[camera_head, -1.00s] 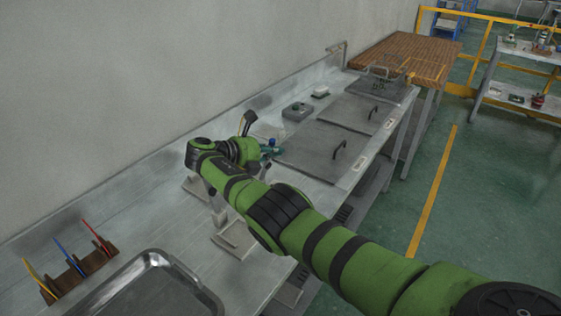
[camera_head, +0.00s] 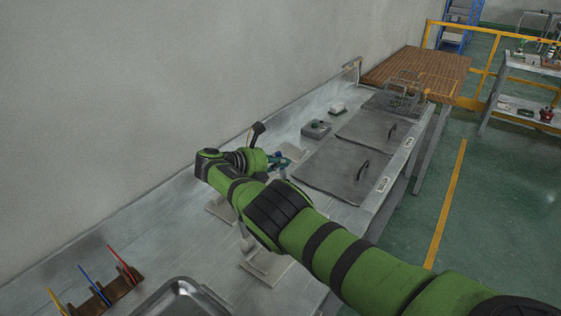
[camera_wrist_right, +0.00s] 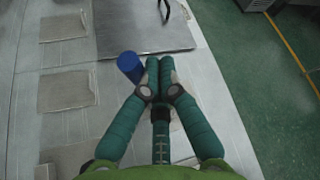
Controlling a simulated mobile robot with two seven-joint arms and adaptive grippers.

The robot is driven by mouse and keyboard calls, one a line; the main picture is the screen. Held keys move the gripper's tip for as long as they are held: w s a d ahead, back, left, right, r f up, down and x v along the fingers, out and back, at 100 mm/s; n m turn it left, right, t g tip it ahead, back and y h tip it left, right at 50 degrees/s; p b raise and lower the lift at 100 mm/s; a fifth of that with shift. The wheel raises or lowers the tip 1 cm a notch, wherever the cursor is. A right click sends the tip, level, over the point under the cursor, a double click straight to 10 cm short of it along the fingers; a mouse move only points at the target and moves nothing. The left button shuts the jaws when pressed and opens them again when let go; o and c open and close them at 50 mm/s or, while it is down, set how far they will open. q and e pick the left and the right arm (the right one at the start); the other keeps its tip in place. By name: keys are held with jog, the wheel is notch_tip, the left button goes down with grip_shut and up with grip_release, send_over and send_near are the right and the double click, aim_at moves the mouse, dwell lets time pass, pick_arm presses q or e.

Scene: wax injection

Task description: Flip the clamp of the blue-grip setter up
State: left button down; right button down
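In the head view my right gripper (camera_head: 280,161) is over the bench, partly behind my own green wrist, and the blue grip cannot be told apart there. My left gripper is out of view.
Metal covers with black handles (camera_head: 344,176) lie beyond the gripper on the grey bench. A grey box (camera_head: 316,128) stands near the wall. A rack with coloured tools (camera_head: 98,299) and a metal tray (camera_head: 182,300) are at the near left. Pale plates (camera_wrist_right: 68,90) lie left of the fingers.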

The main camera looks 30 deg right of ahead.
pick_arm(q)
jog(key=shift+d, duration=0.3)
pick_arm(e)
jog(key=shift+w+a+r, duration=0.2)
jog(key=shift+w, duration=0.05)
jog(key=shift+w+r, duration=0.15)
jog(key=shift+r, duration=1.15)
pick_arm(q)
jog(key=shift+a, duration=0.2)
pick_arm(e)
notch_tip(320, 180, up, 7)
send_over(279, 152)
jog(key=s, duration=0.2)
jog(key=shift+a, duration=0.35)
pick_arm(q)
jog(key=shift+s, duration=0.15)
pick_arm(e)
jog(key=shift+s+f, duration=0.1)
jog(key=shift+s, duration=0.05)
